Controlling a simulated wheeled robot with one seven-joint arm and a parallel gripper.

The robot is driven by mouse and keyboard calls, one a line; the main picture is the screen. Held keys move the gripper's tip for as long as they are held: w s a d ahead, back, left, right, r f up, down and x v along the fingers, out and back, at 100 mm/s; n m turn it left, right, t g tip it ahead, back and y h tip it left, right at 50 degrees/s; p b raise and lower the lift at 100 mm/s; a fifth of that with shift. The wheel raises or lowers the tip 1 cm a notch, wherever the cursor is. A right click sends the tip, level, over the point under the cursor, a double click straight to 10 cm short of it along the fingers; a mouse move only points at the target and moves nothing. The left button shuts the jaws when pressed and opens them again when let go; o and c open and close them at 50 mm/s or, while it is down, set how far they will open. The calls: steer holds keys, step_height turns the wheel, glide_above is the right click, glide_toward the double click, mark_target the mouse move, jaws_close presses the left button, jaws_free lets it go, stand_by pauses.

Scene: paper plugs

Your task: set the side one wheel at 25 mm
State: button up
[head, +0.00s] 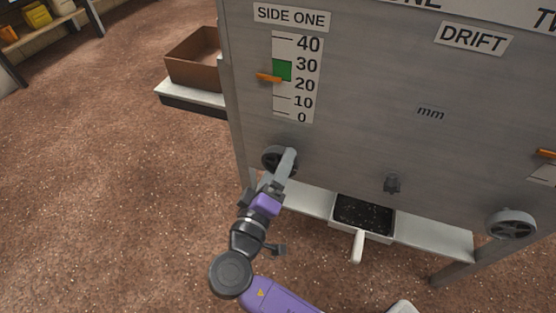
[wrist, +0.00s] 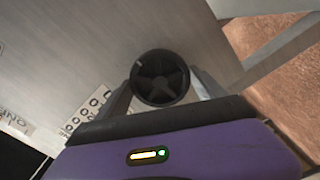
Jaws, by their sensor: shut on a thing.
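The side one wheel (head: 270,158) is a dark handwheel on the grey panel, below the SIDE ONE scale (head: 305,90). The scale's orange pointer (head: 268,77) stands between 20 and 30, nearer 20, at the lower part of the green band (head: 282,68). My gripper (head: 285,160) is shut on the wheel and partly covers it in the head view. In the wrist view the wheel (wrist: 160,77) sits between the two fingers of my gripper (wrist: 160,88), its spokes showing.
A pan with a handle (head: 357,247) rests on the ledge (head: 430,236) below. A brown box (head: 190,62) stands left of the panel. The floor at left is clear.

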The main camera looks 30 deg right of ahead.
steer(key=shift+a+r+n+p, duration=0.1)
steer(key=shift+n+p, duration=2)
steer(key=shift+p, duration=0.6)
steer(key=shift+n+p, duration=0.8)
steer(key=shift+p, duration=0.3)
steer(key=shift+n+p, duration=1.2)
steer(key=shift+p, duration=0.15)
steer(key=shift+n+p, duration=2.1)
steer(key=shift+p, duration=0.2)
steer(key=n+p, duration=0.3)
steer(key=n, duration=0.1)
steer(key=shift+f, duration=0.2)
steer(key=o, duration=1.4)
steer(key=shift+r, duration=0.1)
